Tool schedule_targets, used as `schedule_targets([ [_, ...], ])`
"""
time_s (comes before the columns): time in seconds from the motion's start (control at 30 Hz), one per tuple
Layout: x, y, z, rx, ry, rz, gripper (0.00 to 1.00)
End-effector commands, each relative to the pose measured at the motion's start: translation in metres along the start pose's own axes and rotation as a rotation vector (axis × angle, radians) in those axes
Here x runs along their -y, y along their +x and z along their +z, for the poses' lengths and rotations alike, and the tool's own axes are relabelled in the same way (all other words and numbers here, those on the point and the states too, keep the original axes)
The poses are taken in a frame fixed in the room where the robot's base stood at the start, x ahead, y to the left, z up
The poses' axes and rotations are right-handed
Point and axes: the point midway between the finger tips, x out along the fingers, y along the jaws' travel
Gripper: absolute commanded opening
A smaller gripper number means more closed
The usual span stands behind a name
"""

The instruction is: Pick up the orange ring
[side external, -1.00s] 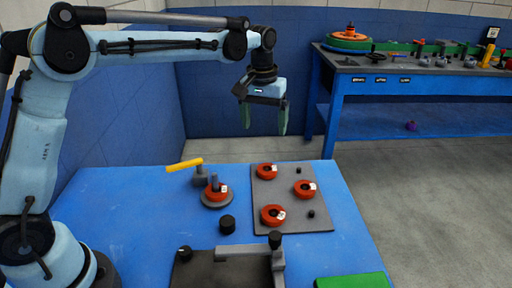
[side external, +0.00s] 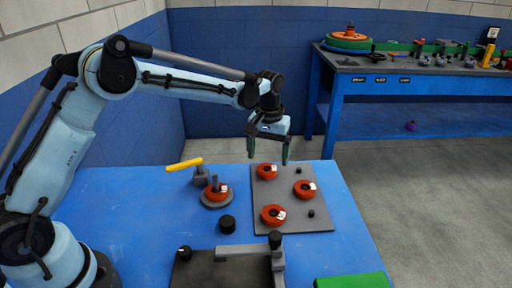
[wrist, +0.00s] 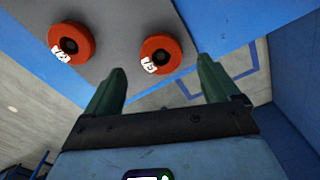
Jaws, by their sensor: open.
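Several orange rings with white labels are in view. Three sit on the grey plate (side external: 290,222): a back ring (side external: 266,172), a right ring (side external: 304,190) and a front ring (side external: 272,215). Another orange ring (side external: 216,192) sits around a post on a round base left of the plate. My gripper (side external: 268,156) is open and empty above the plate's back edge, near the back ring. In the wrist view my gripper (wrist: 160,82) has its fingers apart, with one orange ring (wrist: 160,54) just beyond them and another orange ring (wrist: 72,44) further left.
A yellow-handled lever (side external: 185,164) and a black knob (side external: 227,224) stand left of the plate. A dark fixture (side external: 225,270) and a green block (side external: 352,281) lie at the front. The blue tabletop (side external: 120,210) is clear at left. A second bench (side external: 420,80) stands behind.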

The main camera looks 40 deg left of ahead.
Motion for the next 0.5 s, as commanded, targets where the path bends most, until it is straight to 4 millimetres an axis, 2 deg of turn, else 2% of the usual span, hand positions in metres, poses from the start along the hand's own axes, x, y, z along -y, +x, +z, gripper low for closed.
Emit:
schedule_targets([
  [0.1, 0.002, 0.019, 0.001, 0.0, 0.0, 0.0, 0.89],
  [0.23, 0.002, 0.034, 0.001, 0.0, 0.0, 0.0, 0.89],
  [0.5, 0.002, 0.04, 0.001, 0.0, 0.0, 0.0, 0.89],
])
